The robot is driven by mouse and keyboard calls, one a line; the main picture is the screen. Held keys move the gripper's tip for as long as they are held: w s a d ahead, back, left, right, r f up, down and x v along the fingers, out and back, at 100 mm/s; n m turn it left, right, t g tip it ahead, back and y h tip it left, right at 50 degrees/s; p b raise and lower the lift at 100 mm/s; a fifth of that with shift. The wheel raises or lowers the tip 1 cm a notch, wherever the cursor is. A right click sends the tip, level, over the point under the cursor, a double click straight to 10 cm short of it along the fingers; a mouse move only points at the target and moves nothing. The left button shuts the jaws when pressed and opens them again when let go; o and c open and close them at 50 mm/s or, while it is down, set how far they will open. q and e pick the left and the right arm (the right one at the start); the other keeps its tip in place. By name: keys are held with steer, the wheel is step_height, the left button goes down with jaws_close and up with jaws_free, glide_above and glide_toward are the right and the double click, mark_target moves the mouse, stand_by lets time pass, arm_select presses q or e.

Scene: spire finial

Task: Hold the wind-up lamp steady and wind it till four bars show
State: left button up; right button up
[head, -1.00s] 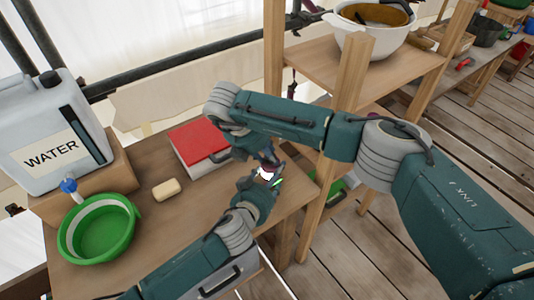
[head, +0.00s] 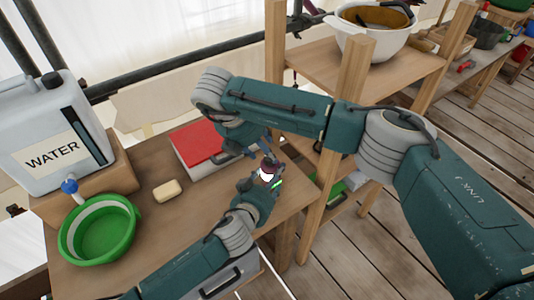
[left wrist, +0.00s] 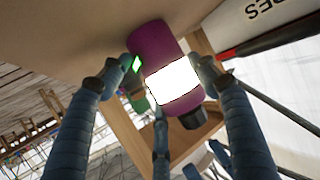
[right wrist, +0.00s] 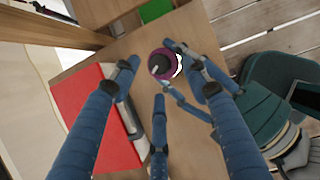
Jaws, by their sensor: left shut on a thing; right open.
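The wind-up lamp (head: 267,173) is a small cylinder with a purple body and a glowing white band. It also shows in the left wrist view (left wrist: 172,84), where a green light glows at its side; I cannot count its bars. My left gripper (head: 258,190) is shut around the lamp, holding it over the right end of the table. In the right wrist view, the lamp's round purple top (right wrist: 161,66) shows a small dark and pale part at its middle. My right gripper (right wrist: 160,78) is open above this top, its fingers spread; contact is not visible.
A wooden shelf post (head: 340,110) stands close to the right of the lamp.

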arm_select(q)
steer(key=shift+s+d, duration=0.1)
arm_select(e)
steer(key=v, duration=0.3)
steer(key=shift+r, duration=0.15)
stand_by(0.4)
arm_select(q)
steer(key=o, duration=1.4)
steer(key=shift+c, duration=0.2)
arm_select(e)
steer(key=shift+d, duration=0.1)
arm_select(q)
steer(key=v, duration=1.2)
steer(key=shift+f, duration=0.1)
